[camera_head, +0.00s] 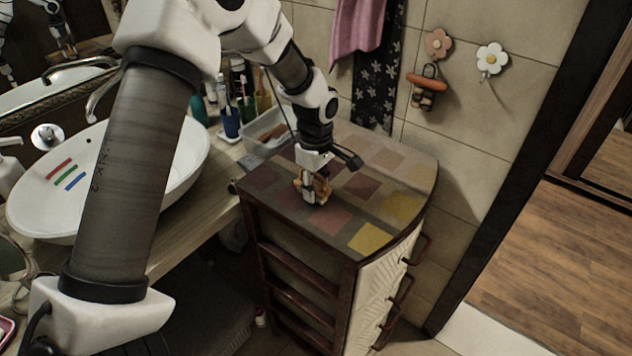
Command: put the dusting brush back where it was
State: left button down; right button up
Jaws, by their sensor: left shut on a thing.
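My left gripper (316,188) is low over the cabinet top, fingers pointing down. It is shut on a small orange-brown thing that looks like the dusting brush (320,186). The fingers hide much of it, and I cannot tell whether it touches the top. The wooden cabinet (283,194) has a top patterned with coloured squares. My right gripper is not in view.
A white basin (188,165) with coloured strips stands on the counter at the left. An orange-brown item (428,92) hangs below an orange flower hook (438,43); a white flower hook (492,58) is empty.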

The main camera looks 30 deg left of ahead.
pick_arm(q)
jog(key=shift+w+f, duration=0.1)
jog(key=shift+f, duration=0.05)
jog(key=shift+f, duration=0.1)
jog(key=c, duration=0.8)
grip_release()
jog(key=shift+o, duration=0.3)
notch_tip(320, 180, up, 12)
jog(key=shift+r+b, duration=0.25)
jog(key=shift+b, duration=0.4)
jog(key=shift+f, duration=0.15)
